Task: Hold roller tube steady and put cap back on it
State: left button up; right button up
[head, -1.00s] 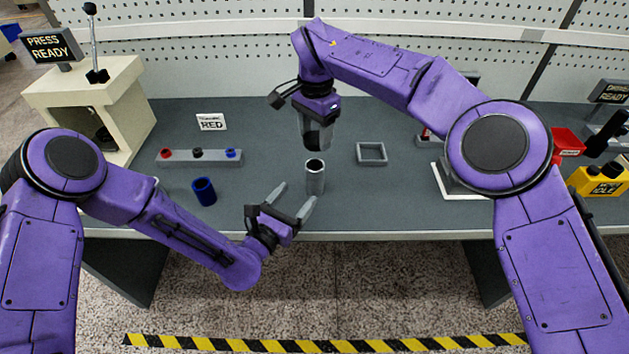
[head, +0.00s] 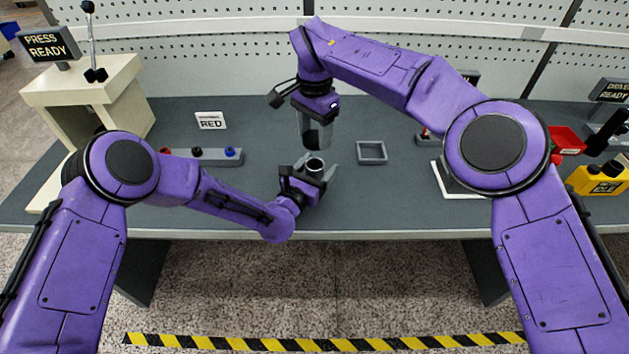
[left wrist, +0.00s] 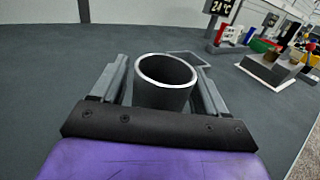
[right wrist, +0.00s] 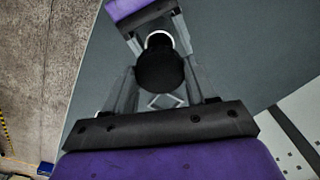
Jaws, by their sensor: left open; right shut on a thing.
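The grey roller tube (head: 315,163) stands upright on the bench with its open end up. Its hollow rim and wall show in the left wrist view (left wrist: 166,92). My left gripper (head: 320,168) is open, with one finger on each side of the tube; the left wrist view shows no clear grip on it. My right gripper (head: 316,146) points down above the tube and is shut on the black cap (right wrist: 160,66). In the right wrist view the cap hides most of the tube, whose pale rim peeks out beyond it. A gap between cap and tube seems to remain.
A square grey frame (head: 372,152) lies just right of the tube. A rack (head: 220,157) with coloured pieces and a RED sign (head: 210,121) stand to the left, partly behind my left arm. The press (head: 90,95) is at far left, a red bin (head: 568,140) at right.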

pick_arm(q)
grip_shut()
pick_arm(e)
jog(key=shift+f, duration=2.5)
jog(key=shift+f, duration=0.9)
jog(key=shift+f, duration=0.55)
